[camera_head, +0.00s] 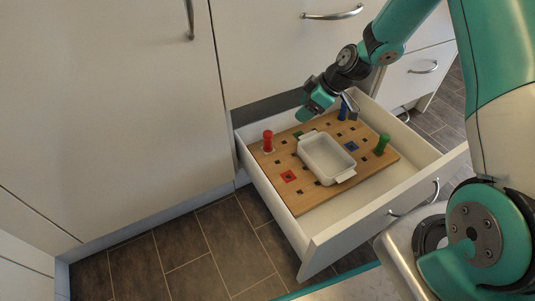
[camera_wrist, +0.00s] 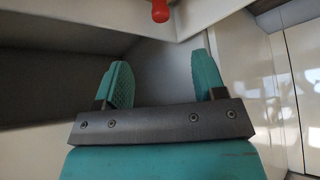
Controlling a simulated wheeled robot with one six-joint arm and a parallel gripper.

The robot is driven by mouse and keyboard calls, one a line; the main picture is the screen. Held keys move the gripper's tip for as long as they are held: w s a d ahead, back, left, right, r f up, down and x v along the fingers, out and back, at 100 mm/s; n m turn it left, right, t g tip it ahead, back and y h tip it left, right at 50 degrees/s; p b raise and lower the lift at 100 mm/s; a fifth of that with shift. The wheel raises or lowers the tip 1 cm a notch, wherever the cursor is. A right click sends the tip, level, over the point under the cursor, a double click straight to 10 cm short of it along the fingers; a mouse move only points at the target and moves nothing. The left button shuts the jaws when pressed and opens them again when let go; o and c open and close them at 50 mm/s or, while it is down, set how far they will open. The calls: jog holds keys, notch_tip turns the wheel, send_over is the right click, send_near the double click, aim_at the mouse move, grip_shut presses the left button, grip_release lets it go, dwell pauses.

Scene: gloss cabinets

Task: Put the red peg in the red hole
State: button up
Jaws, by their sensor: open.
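The red peg (camera_head: 267,141) stands upright at the back left of a wooden board (camera_head: 301,202) in the open drawer. A red square (camera_head: 288,176) with a dark hole lies on the board nearer the front left, clear of the peg. My gripper (camera_head: 305,115) is above the back of the drawer, to the right of the red peg and higher than it. In the wrist view my gripper (camera_wrist: 160,68) is open, with nothing between its fingers. Part of the red peg (camera_wrist: 160,11) shows at the top edge, beyond the fingertips.
A white dish (camera_head: 340,178) with handles sits mid-board, right of the red square. A green peg (camera_head: 382,144) stands at the right and a blue peg (camera_head: 343,111) at the back. Drawer walls (camera_head: 262,188) surround the board; cabinet fronts (camera_head: 120,110) rise at the left.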

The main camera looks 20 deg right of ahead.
jog(key=b, duration=0.7)
send_near(271, 138)
jog(key=f, duration=0.1)
jog(key=w+f, duration=0.1)
jog(key=f, duration=0.1)
jog(key=w+a+f, duration=0.1)
jog(key=f, duration=0.1)
jog(key=shift+f, duration=0.2)
jog(key=b+x, duration=0.2)
jog(key=x, duration=0.1)
jog(key=b+x, duration=0.2)
jog(key=x, duration=0.1)
jog(key=shift+a+r+b, duration=0.25)
jog(key=shift+a+b, duration=0.05)
jog(key=shift+b, duration=0.1)
jog(key=shift+w+r, duration=0.1)
jog(key=shift+r, duration=0.05)
jog(key=c, duration=1)
jog(key=shift+r, duration=0.1)
